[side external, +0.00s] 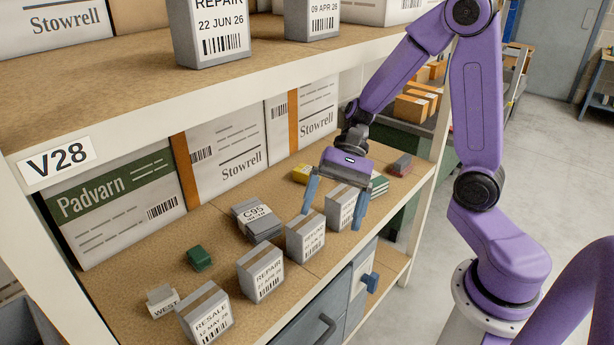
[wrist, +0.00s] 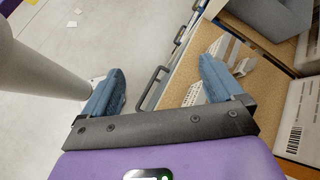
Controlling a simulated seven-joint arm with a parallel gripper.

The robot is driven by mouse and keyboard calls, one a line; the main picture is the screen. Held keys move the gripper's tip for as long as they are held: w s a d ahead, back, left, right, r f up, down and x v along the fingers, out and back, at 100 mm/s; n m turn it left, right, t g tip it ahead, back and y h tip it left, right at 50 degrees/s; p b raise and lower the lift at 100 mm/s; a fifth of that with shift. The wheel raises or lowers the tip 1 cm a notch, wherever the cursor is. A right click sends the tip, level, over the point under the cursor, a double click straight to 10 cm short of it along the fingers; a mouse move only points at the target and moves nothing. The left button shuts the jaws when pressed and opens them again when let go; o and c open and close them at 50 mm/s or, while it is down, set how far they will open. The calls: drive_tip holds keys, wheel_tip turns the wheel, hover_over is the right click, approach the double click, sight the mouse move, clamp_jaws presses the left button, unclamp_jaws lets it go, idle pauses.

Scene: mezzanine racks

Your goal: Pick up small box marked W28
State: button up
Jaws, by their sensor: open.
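My gripper (side external: 335,203) is open, its two blue fingers pointing down over the front of the middle shelf. A small grey box (side external: 341,208) with a white printed label shows between the fingers in the side view; I cannot tell whether it is touched. To its left stand similar boxes, one with an unclear label (side external: 306,238), one marked REPAIR (side external: 261,273) and one marked RESALE (side external: 207,314). I can read W28 on none of them. In the wrist view my gripper (wrist: 162,72) has its left finger over the floor and its right finger by a labelled box (wrist: 194,96).
The shelf (side external: 222,228) also holds a grey stack marked C95 (side external: 256,221), a green block (side external: 199,258) and a WEST block (side external: 162,300). Large Padvarn (side external: 118,205) and Stowrell (side external: 232,150) cartons line the back. An upper shelf marked V28 (side external: 57,160) overhangs. Drawers (side external: 318,318) lie below.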

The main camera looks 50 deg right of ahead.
drive_tip(key=w+d+m+t+y, duration=0.3)
drive_tip(key=w+d+m+t, duration=0.3)
drive_tip(key=w+m, duration=0.4)
drive_tip(key=w+d+f+m+t+h, duration=0.1)
drive_tip(key=w+d+m+t+h, duration=0.2)
drive_tip(key=d, duration=0.4)
drive_tip(key=w+d+f+m+t+h, duration=0.1)
drive_tip(key=w+d+f+m+t, duration=0.2)
drive_tip(key=d+m, duration=0.35)
drive_tip(key=w+d+m+t+h, duration=0.2)
drive_tip(key=w+d+m+t, duration=0.15)
drive_tip(key=d, duration=0.35)
drive_tip(key=m+h, duration=0.2)
drive_tip(key=h, duration=0.3)
approach(307, 172)
drive_tip(key=shift+t, duration=0.35)
drive_tip(key=x, duration=0.4)
drive_tip(key=f+x, duration=0.1)
drive_tip(key=x, duration=0.1)
drive_tip(key=shift+s+d+f, duration=0.15)
drive_tip(key=shift+s+d, duration=0.1)
drive_tip(key=shift+d, duration=0.05)
drive_tip(key=shift+d+x, duration=0.15)
drive_tip(key=shift+x, duration=1.15)
drive_tip(key=shift+d+x, duration=0.1)
drive_tip(key=shift+x, duration=1.2)
